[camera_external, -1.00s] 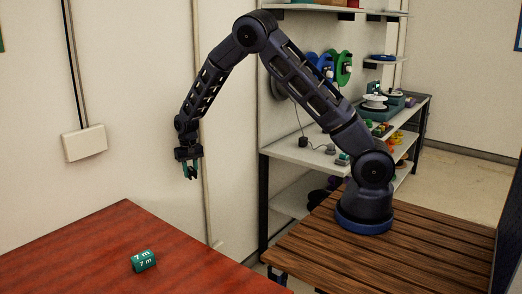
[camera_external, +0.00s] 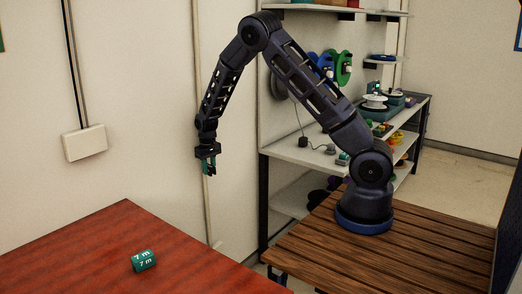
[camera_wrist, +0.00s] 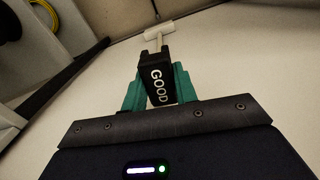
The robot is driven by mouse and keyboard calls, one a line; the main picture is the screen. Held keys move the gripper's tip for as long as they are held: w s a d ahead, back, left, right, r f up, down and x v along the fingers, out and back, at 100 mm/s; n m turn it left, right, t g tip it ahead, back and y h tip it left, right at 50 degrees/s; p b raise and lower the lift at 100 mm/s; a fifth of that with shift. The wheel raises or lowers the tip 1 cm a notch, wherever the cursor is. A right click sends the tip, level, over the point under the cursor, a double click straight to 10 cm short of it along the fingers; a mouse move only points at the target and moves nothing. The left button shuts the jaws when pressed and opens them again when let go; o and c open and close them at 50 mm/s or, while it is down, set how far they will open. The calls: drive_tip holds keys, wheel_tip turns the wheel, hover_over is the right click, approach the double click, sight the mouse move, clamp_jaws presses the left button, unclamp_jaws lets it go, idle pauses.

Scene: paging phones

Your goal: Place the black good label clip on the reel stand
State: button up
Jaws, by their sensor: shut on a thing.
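My gripper (camera_external: 209,171) hangs fingers down in the gap between the red table and the bench that bears my base. In the wrist view its two teal fingers (camera_wrist: 157,88) are shut on a black clip (camera_wrist: 157,80) with "GOOD" in white letters. The clip sticks out past the fingertips. In the external view the clip is too small and dark to make out clearly. I cannot tell for sure which thing is the reel stand. A white reel on a teal-green base (camera_external: 376,103) stands on the shelf unit behind my arm.
A green "7 m" label piece (camera_external: 144,261) lies on the red table (camera_external: 95,240), which is otherwise clear where seen. The shelf unit (camera_external: 300,153) holds several small items. Green and blue reels (camera_external: 343,68) hang above it.

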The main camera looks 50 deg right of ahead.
drive_tip(key=a+r+m, duration=0.1)
drive_tip(key=a+m, duration=0.4)
drive_tip(key=a, duration=1.2)
wheel_tip(320, 180, up, 22)
drive_tip(key=m, duration=1.4)
hover_over(100, 254)
drive_tip(key=shift+s+f, duration=0.1)
drive_tip(key=shift+f, duration=0.1)
wheel_tip(100, 254, down, 20)
drive_tip(key=shift+r, duration=0.15)
drive_tip(key=o, duration=0.9)
drive_tip(key=shift+f, duration=0.2)
